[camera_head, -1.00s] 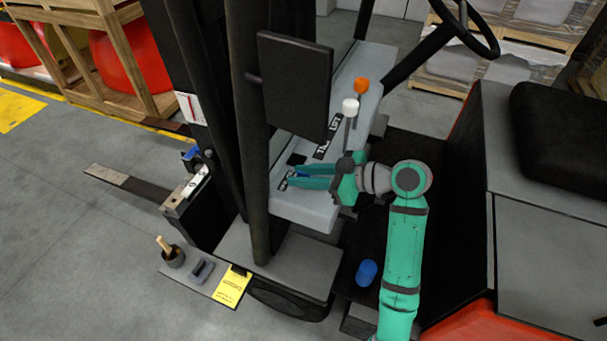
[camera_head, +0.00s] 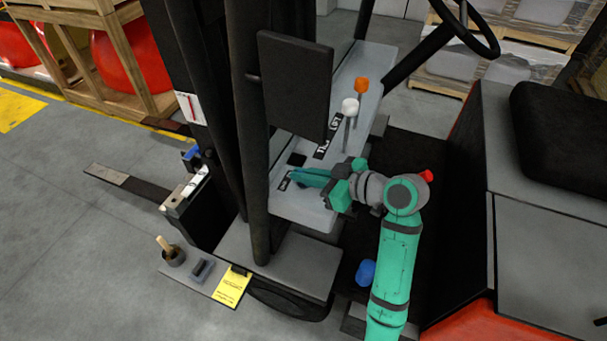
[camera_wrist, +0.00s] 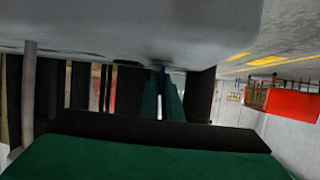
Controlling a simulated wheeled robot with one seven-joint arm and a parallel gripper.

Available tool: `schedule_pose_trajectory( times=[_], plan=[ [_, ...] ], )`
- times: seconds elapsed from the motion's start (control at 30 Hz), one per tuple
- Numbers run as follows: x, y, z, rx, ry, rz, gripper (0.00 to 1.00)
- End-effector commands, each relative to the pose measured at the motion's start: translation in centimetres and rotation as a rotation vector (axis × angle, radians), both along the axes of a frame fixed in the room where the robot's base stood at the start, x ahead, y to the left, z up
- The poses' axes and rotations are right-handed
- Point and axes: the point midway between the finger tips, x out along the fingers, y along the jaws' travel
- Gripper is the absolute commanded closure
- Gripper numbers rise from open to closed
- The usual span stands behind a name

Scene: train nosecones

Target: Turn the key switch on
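The key switch is on the pale grey dashboard (camera_head: 302,208), close to the dark post. Its key shows as a thin blue piece (camera_wrist: 162,78) between my fingertips in the wrist view. In the head view my fingers cover most of it. My green gripper (camera_head: 308,177) reaches left over the dashboard, with its fingers stacked nearly in line with the head camera's view. In the wrist view the two green fingers (camera_wrist: 163,100) are close together, one on each side of the blue piece, and appear to grip it.
A white-knobbed lever (camera_head: 349,107) and an orange-knobbed lever (camera_head: 361,86) stand behind my gripper. A black panel (camera_head: 296,86) and a dark post (camera_head: 257,190) are on the left. The steering wheel (camera_head: 464,36) is at upper right, the seat (camera_head: 565,130) at right. A blue cylinder (camera_head: 365,272) is below my arm.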

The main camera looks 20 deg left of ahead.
Motion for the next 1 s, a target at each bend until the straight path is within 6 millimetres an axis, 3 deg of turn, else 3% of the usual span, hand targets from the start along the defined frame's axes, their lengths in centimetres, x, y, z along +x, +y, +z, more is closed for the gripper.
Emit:
schedule_pose_trajectory(
  times=[1.0],
  plan=[
    [-0.16,0.29,0.21,0.005,-0.004,-0.903,1.0]
  ],
)
